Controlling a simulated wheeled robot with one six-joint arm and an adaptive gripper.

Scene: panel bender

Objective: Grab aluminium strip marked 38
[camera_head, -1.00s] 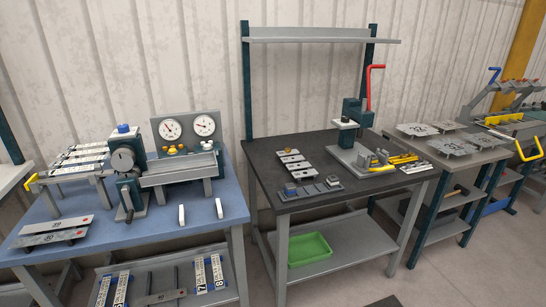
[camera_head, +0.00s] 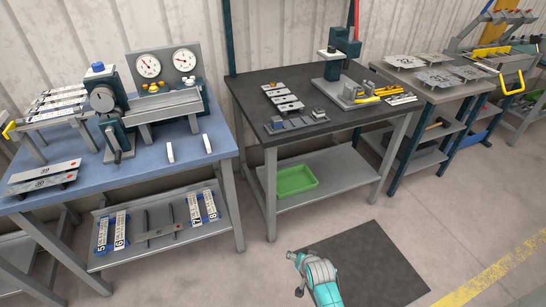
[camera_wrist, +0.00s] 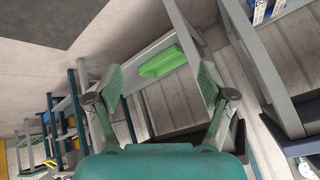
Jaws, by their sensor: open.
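Aluminium strips lie in several places, and I cannot read 38 on any of them. A strip marked 39 (camera_head: 44,171) lies at the left front of the blue bench, with another strip (camera_head: 42,183) just in front whose mark I cannot read surely. Several labelled strips (camera_head: 60,103) lie on a rack at the bench's back left, too small to read.
The blue bench (camera_head: 160,172) carries a machine with two dials. The shelf below holds number plates 5, 6, 7 and 8. A dark-topped table (camera_head: 240,100) with a green tray (camera_head: 295,180) underneath stands to the right. A dark mat (camera_head: 370,260) lies on open floor.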

